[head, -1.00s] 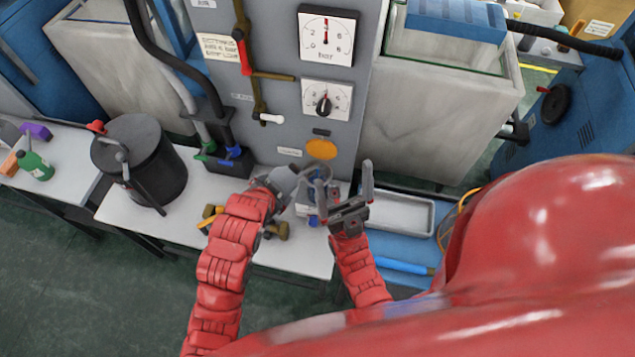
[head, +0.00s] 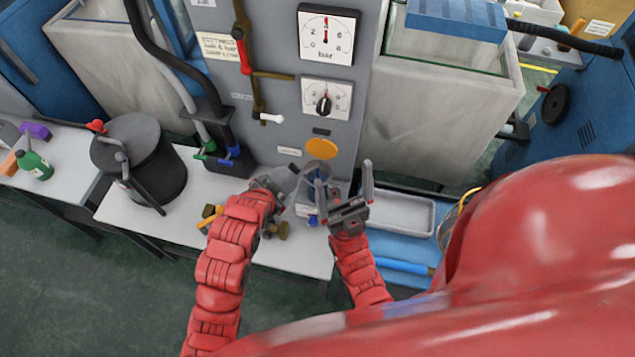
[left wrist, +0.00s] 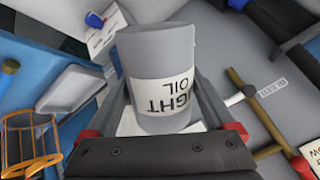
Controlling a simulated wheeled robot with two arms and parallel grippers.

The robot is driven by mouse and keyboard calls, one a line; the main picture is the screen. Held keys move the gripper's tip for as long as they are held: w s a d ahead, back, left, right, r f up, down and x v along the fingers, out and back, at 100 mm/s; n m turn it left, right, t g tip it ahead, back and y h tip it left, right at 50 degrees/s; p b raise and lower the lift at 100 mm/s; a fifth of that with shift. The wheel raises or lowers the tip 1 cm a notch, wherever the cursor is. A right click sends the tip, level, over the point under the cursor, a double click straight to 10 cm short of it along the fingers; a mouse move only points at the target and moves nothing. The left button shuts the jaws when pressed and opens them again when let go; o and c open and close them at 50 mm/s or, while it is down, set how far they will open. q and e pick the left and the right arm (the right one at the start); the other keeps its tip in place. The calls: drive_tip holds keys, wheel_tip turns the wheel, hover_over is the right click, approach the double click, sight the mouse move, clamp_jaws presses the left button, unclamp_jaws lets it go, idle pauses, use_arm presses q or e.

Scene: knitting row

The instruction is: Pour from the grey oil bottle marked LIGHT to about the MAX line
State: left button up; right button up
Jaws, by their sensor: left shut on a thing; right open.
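The grey oil bottle (left wrist: 158,62) fills the middle of the left wrist view. Its white label reads LIGHT OIL, partly cut off and upside down in that view. My left gripper (head: 272,184) is shut on the bottle, beside a small pale vessel (head: 305,208) with blue parts at the foot of the grey panel. The bottle is small and partly hidden in the head view. I cannot make out its mouth, any oil stream or the MAX line. My right gripper (head: 343,188) is open and empty, close to the right of the vessel, one finger overlapping it.
A dark lidded pot (head: 140,165) and a green bottle (head: 34,166) stand on the bench to the left. Yellow-brown fittings (head: 278,230) lie near my left wrist. A pale tray (head: 405,214) is at the right. The grey panel (head: 280,30) with gauges rises close behind.

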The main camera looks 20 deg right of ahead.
use_arm(q)
drive_tip(key=shift+f+h+b, duration=0.3)
drive_tip(key=shift+f+b, duration=0.1)
drive_tip(key=shift+f, duration=0.05)
drive_tip(key=shift+f, duration=0.1)
drive_tip(key=shift+f+t+h+b, duration=0.3)
drive_tip(key=shift+f+h+b, duration=0.1)
drive_tip(key=shift+f+b, duration=0.35)
drive_tip(key=shift+r+n, duration=0.15)
drive_tip(key=shift+n, duration=0.15)
drive_tip(key=shift+r, duration=0.1)
drive_tip(key=shift+f+h+b, duration=0.4)
drive_tip(key=shift+f+b, duration=0.2)
drive_tip(key=shift+b, duration=0.3)
drive_tip(key=shift+d+f, duration=0.1)
